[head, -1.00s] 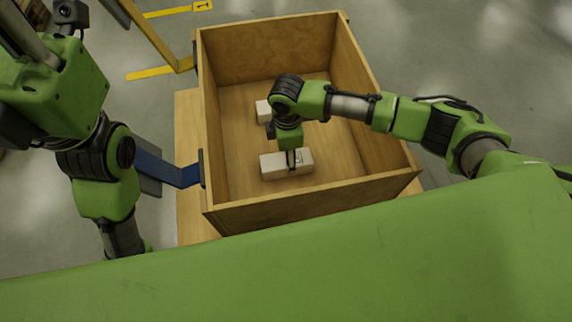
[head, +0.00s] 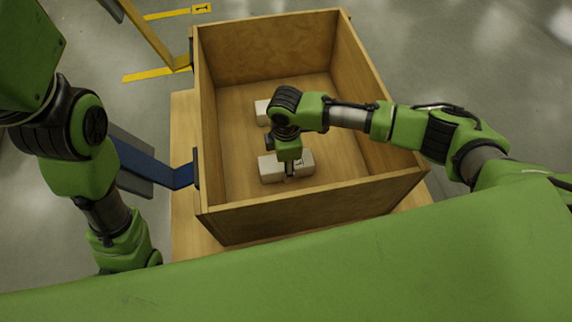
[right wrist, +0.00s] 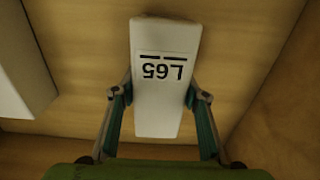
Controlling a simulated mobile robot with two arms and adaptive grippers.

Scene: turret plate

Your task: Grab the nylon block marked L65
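The white block marked L65 (right wrist: 163,75) lies on the bottom of the wooden crate, its label upside down in the right wrist view. In the head view the same block (head: 271,169) lies near the crate's front wall, its middle partly hidden by my right gripper (head: 290,172). In the right wrist view the fingers of my right gripper (right wrist: 160,95) stand on both sides of the block, very close to it. Contact is not clear, and the fingers look open around it. My left arm hangs at the left, outside the crate, and its fingers are not visible.
A second white block (head: 262,112) lies farther back in the crate, partly behind my right wrist, and shows at the left of the right wrist view (right wrist: 18,65). The wooden crate (head: 310,205) has high walls around the blocks. A blue bracket (head: 150,165) stands at its left.

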